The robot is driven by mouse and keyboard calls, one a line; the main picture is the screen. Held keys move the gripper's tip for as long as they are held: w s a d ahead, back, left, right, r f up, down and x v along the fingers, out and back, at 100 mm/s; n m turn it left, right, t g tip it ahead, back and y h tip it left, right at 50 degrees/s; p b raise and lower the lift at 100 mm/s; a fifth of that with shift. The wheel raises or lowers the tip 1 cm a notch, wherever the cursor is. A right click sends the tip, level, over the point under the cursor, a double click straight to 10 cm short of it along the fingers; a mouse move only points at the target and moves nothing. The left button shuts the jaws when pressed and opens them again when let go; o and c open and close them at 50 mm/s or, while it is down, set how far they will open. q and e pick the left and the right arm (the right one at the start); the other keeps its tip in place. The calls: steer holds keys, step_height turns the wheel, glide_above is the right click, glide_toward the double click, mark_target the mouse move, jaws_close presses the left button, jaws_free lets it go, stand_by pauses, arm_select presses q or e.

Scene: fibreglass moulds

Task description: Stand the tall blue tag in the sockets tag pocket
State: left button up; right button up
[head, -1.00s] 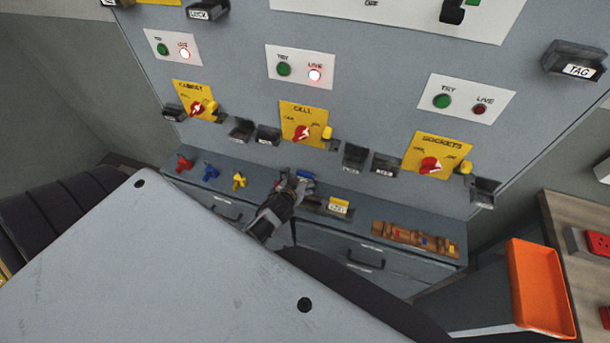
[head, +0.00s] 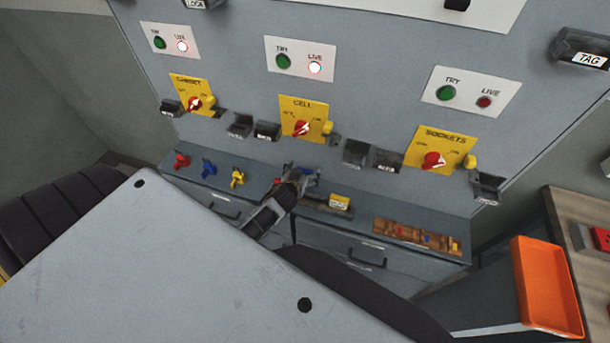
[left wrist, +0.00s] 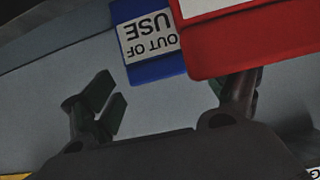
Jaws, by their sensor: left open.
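The blue tag (left wrist: 158,72), marked OUT OF USE, is in the left wrist view, upside down there and partly covered by a red tag (left wrist: 240,55). In the head view a bit of blue (head: 311,174) shows beside my left gripper (head: 300,174), over the bench ledge. My left gripper (left wrist: 166,98) is open with nothing between its fingers; the red tag overlaps its right finger in the picture. The sockets panel (head: 441,149) has dark pockets on its left (head: 387,161) and right (head: 488,187); their labels are too small to read. My right gripper is out of view.
Red, blue and yellow padlock-like pieces (head: 208,168) stand on the ledge's left. A yellow labelled piece (head: 340,201) and a wooden tray (head: 378,231) lie to the right. An orange tray (head: 521,250) is at the lower right.

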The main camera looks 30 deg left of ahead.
arm_select(q)
steer(key=shift+b+x, duration=0.45)
steer(key=shift+x, duration=0.5)
steer(key=c, duration=1)
steer(key=shift+c, duration=0.2)
steer(key=shift+s+r, duration=0.1)
steer(key=shift+r, duration=0.05)
